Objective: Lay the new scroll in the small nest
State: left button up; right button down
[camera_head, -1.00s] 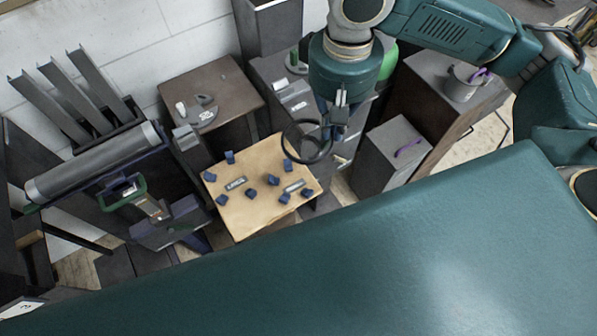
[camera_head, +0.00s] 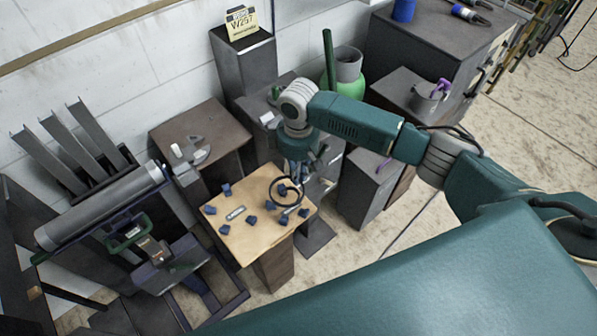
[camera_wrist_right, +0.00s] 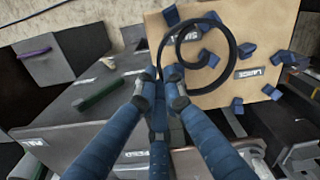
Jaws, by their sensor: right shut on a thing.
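The new scroll, a dark spiral ring (camera_head: 273,190), is held in my right gripper (camera_head: 298,176). It hangs over the right part of a tan wooden board (camera_head: 247,240). The wrist view shows the scroll's curl (camera_wrist_right: 233,50) just beyond my fingertips (camera_wrist_right: 160,80), in front of the board. Blue blocks stand on the board in two groups. The left group surrounds a label reading LARGE (camera_head: 235,213). The small nest is the right group, with one block (camera_head: 284,220) near the front; the scroll partly covers it and its label. I cannot tell whether the scroll touches the blocks. My left gripper is out of view.
A brown table (camera_head: 215,125) stands behind the board. A grey roller (camera_head: 100,207) stands at the left. A grey pedestal (camera_head: 362,195) with a purple piece stands to the right. A grey cabinet with a green piece (camera_wrist_right: 100,95) lies close to my right gripper.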

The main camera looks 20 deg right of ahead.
notch_tip(320, 180, down, 3)
jog(key=b, duration=0.2)
jog(key=shift+d+r+b, duration=0.1)
jog(key=shift+b, duration=0.3)
jog(key=shift+f+b, duration=0.8)
jog(key=shift+b, duration=0.2)
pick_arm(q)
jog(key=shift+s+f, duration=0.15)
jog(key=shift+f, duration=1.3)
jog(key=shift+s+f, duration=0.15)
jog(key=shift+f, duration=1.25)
pick_arm(e)
jog(key=shift+f, duration=1)
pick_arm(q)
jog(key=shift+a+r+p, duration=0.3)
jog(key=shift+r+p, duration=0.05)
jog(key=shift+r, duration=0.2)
pick_arm(e)
jog(key=shift+f, duration=0.3)
jog(key=c, duration=1.8)
grip_release()
